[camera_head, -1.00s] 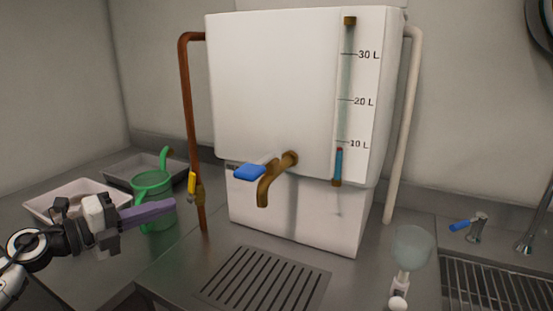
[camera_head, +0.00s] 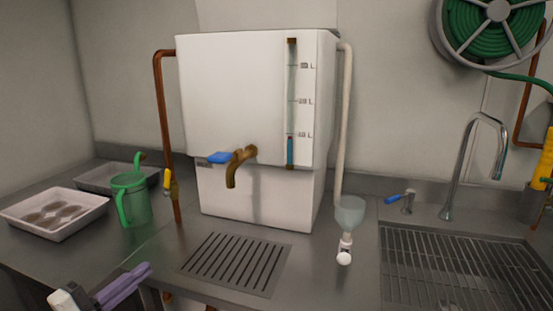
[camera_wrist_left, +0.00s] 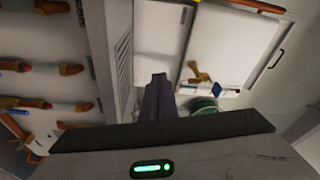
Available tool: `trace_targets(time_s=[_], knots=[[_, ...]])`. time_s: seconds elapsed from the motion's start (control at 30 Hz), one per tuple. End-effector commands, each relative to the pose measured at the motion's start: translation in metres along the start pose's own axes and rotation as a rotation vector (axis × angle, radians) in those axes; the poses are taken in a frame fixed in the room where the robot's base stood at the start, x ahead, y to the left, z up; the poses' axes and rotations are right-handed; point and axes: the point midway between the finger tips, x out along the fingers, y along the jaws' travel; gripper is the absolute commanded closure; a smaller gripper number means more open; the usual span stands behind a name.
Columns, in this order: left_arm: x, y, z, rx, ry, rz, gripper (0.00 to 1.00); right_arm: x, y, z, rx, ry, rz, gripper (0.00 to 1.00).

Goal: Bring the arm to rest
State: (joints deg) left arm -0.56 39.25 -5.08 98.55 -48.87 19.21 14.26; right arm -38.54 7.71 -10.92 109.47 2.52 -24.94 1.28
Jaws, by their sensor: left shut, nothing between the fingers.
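My left gripper (camera_head: 122,287) is at the lower left of the head view, low in front of the counter's front edge. Its purple-grey fingers are shut together with nothing between them. The closed fingers also show in the left wrist view (camera_wrist_left: 158,98). It is apart from every object. My right gripper is in neither view.
A white tank (camera_head: 255,110) with a brass tap (camera_head: 236,165) stands on the counter behind a drain grate (camera_head: 237,262). A green jug (camera_head: 132,200) and a white tray (camera_head: 55,214) stand left. A funnel-topped piece (camera_head: 349,217) and a sink (camera_head: 460,265) are right.

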Motion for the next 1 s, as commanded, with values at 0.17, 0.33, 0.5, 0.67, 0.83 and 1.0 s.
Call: trace_targets(time_s=[0.17,0.33,0.5,0.67,0.83,1.0], knots=[[-0.026,0.076,-0.008,-0.333,-0.165,-0.011,1.00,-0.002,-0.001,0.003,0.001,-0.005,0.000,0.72],[-0.077,0.178,-0.026,-0.715,-0.414,0.045,1.00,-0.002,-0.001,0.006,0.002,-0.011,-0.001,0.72],[-0.140,0.275,-0.070,-1.062,-0.667,0.163,1.00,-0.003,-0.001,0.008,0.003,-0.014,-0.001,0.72],[-0.183,0.331,-0.118,-1.282,-0.823,0.268,1.00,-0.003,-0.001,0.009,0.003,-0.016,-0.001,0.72],[-0.204,0.353,-0.146,-1.384,-0.892,0.325,1.00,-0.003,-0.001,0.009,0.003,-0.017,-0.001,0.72],[-0.206,0.355,-0.150,-1.397,-0.901,0.334,1.00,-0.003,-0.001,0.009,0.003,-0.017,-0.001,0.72]])
